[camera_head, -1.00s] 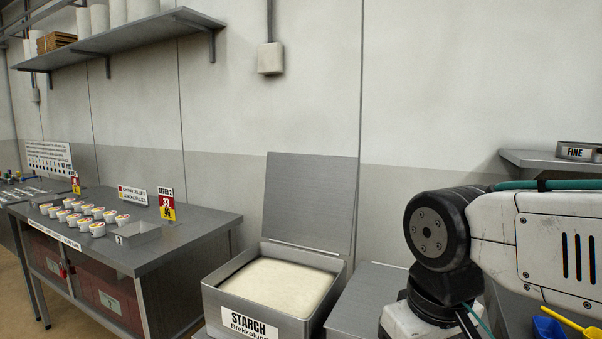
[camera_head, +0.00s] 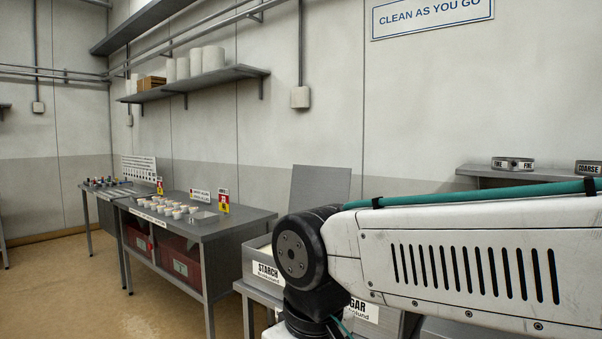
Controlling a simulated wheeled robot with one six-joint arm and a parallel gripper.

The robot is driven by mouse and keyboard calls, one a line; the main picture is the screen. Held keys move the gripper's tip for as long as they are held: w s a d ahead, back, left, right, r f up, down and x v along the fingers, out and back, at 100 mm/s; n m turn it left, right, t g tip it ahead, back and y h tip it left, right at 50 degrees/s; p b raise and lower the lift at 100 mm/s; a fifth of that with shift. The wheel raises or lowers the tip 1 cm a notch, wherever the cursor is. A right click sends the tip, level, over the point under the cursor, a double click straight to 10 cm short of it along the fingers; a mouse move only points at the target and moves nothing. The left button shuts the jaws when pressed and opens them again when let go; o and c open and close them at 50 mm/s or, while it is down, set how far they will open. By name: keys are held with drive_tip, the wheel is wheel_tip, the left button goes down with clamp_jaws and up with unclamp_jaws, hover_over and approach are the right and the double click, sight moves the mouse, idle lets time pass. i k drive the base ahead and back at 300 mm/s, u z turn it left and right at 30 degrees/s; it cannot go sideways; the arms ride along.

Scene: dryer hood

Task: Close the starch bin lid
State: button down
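The starch bin (camera_head: 262,266) is a grey metal box with a "STARCH" label on its front, partly hidden behind my arm. Its flat grey lid (camera_head: 318,190) stands open, raised at the back of the bin near the wall. A sliver of the pale contents shows at the bin's top left. My white arm with its black joint reaches in from the right and covers the bin's right side. My gripper is not in view.
A second bin (camera_head: 363,311) labelled "…GAR" stands to the right, mostly behind my arm. A metal table (camera_head: 240,229) with several small cups stands to the left. A shelf (camera_head: 470,171) with round sieves is at the right wall. Floor at left is clear.

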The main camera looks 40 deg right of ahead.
sight(311, 187)
drive_tip(key=u, duration=0.2)
drive_tip(key=i, duration=2.4)
drive_tip(key=z, duration=1.55)
drive_tip(key=i, duration=0.9)
drive_tip(key=z, duration=0.9)
